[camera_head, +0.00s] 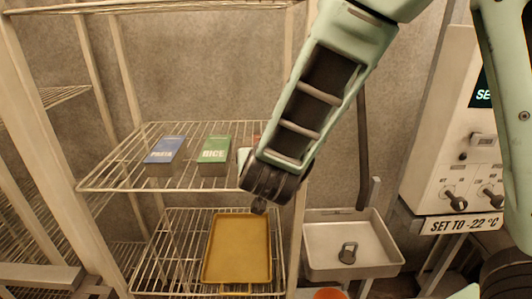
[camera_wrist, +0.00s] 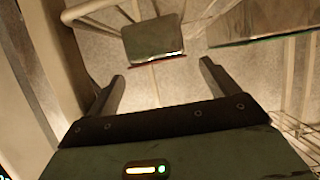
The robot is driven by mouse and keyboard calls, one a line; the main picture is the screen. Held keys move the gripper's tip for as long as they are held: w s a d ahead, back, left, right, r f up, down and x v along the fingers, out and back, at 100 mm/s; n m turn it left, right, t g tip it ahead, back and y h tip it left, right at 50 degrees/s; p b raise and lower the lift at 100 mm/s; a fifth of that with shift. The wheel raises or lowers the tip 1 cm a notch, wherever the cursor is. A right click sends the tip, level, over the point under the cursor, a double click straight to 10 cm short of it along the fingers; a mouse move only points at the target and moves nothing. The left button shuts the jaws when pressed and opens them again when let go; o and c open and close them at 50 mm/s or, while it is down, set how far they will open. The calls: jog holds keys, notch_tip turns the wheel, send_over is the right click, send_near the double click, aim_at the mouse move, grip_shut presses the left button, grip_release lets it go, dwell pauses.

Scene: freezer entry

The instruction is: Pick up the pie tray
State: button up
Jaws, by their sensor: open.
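A flat golden-yellow tray (camera_head: 237,250), which looks like the pie tray, lies on the lower wire shelf (camera_head: 172,262) in the head view. It appears empty. My arm reaches down in front of the rack, its dark wrist end above and right of the tray and apart from it. In the wrist view my gripper (camera_wrist: 160,82) is open, with two dark fingers spread and nothing between them. I cannot make out the yellow tray in the wrist view.
A blue pasta box (camera_head: 166,149) and a green rice box (camera_head: 215,149) sit on the upper shelf (camera_head: 112,175), above the tray. A metal basin (camera_head: 325,255) stands right of the rack. The wrist view shows a grey square seat-like panel (camera_wrist: 153,38) beyond the fingers.

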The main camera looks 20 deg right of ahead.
jog(key=p+x, duration=0.1)
jog(key=x, duration=0.5)
jog(key=shift+w+d+f, duration=0.1)
jog(key=shift+w, duration=0.05)
jog(key=c, duration=1)
jog(key=shift+c, duration=1.4)
jog(key=shift+r, duration=0.2)
